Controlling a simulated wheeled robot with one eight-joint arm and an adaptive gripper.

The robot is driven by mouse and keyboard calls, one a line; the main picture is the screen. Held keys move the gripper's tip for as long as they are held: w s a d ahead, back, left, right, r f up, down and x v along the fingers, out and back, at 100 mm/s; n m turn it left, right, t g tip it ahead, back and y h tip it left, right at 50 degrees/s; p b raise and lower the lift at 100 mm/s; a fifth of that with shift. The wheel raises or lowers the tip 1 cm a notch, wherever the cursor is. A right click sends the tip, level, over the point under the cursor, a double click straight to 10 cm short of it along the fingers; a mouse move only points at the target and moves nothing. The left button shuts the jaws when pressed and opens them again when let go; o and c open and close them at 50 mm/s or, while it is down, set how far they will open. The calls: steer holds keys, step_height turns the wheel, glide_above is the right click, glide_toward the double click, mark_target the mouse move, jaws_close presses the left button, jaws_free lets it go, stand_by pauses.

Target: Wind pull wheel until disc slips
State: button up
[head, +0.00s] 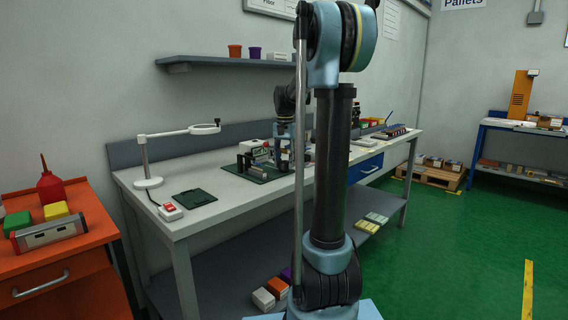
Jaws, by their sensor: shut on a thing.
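The tape payoff device (245,161) stands on a dark green mat (258,176) on the grey workbench, left of my arm in the head view. It shows as small grey blocks and a white part. My gripper (284,162) points down at the right side of the device, over the mat. It is shut on a part there, which looks to be the pull wheel. The wheel itself is mostly hidden and too small to make out clearly. The disc cannot be told apart at this size.
A white magnifier lamp (150,160), a dark pad (194,198) and a red-buttoned box (170,211) are on the bench's left part. An orange cabinet (60,275) stands at left. A shelf (225,62) hangs above.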

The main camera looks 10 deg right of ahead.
mark_target(285, 161)
steer(key=shift+s+m, duration=0.1)
steer(key=shift+m, duration=0.6)
steer(key=o, duration=1.1)
steer(key=shift+c, duration=0.2)
step_height(285, 161, up, 12)
steer(key=shift+f, duration=0.1)
